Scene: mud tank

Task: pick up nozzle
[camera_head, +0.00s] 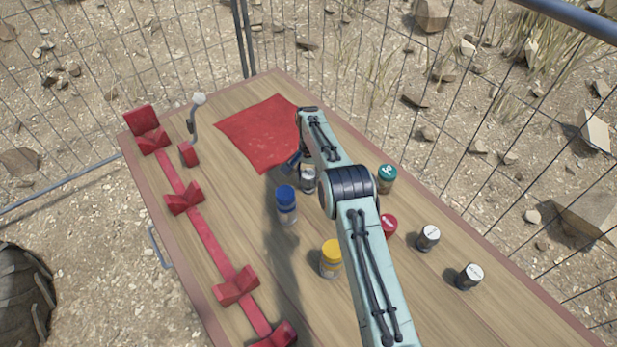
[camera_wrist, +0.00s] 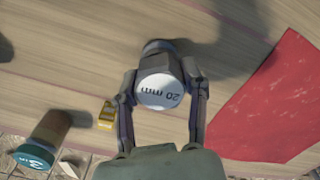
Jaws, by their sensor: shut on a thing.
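A grey cylindrical nozzle (camera_wrist: 160,90) with a white end marked "20 mm" is between the fingers of my gripper (camera_wrist: 160,75) in the wrist view. My gripper is shut on it, with one finger on each side. The nozzle also shows in the head view (camera_head: 309,181), just below my gripper (camera_head: 298,163) and partly hidden by my arm. I cannot tell whether its base touches the table.
On the wooden table (camera_head: 225,170), a blue-capped bottle (camera_head: 287,205) stands close by. A yellow-capped bottle (camera_head: 331,259), a teal-capped one (camera_head: 387,178), a red-capped one (camera_head: 389,225) and white-topped cylinders (camera_head: 428,237) are around my arm. Red cradles (camera_head: 184,198) line the left; a red mat (camera_head: 262,135) lies behind.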

